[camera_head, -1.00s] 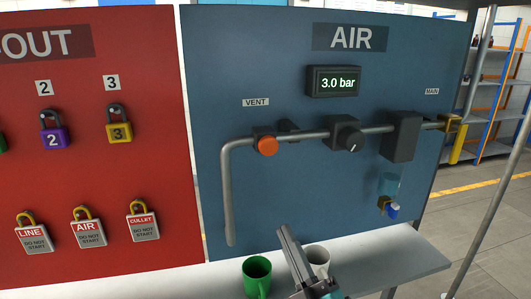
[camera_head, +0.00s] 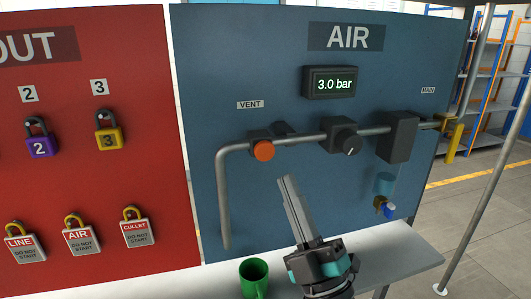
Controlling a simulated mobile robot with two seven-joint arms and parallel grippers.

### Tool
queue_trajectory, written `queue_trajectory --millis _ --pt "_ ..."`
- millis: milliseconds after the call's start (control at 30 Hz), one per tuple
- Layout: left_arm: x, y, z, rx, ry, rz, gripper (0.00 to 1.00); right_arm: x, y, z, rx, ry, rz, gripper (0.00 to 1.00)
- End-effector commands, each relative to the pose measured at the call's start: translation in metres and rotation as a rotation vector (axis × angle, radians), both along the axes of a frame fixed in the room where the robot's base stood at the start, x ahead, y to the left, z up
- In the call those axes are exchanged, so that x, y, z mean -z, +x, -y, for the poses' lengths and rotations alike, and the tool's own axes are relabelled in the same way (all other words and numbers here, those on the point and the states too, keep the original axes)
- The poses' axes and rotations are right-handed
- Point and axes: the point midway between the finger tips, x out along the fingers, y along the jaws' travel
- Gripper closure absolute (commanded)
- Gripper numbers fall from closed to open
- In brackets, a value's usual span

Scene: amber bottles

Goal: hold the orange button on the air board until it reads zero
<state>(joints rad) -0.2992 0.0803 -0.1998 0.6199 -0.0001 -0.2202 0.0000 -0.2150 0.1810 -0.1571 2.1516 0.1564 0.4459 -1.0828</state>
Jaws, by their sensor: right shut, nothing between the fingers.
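The blue air board (camera_head: 230,60) carries an orange button (camera_head: 263,150) under the VENT label, on a grey pipe. The display (camera_head: 331,82) above reads 3.0 bar. My right gripper (camera_head: 286,181) is shut and empty, its fingertips pointing up in front of the board, below and a little right of the orange button. A gap shows between the fingertips and the button in the picture. My left gripper is not in view.
A black knob (camera_head: 340,136) and a black block (camera_head: 396,137) sit on the pipe (camera_head: 224,205) right of the button. A green mug (camera_head: 254,277) stands on the white shelf (camera_head: 400,252). The red lockout board (camera_head: 90,190) with padlocks and tags is at left.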

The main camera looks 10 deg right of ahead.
Motion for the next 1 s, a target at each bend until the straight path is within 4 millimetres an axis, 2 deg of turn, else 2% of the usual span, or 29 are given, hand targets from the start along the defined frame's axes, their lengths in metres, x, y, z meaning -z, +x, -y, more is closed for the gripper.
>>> queue_trajectory --millis 300,500,700,1000 --pt "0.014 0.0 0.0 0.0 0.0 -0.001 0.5 0.001 0.045 -0.002 -0.001 0.001 0.002 1.0" --pt "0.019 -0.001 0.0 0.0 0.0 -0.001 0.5 0.001 0.068 -0.003 -0.001 0.001 0.0 1.0" --pt "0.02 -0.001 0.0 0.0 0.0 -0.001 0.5 0.0 0.078 -0.003 0.0 -0.001 -0.001 1.0" --pt "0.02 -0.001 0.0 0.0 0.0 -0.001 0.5 0.0 0.079 -0.003 0.0 0.001 -0.002 1.0"
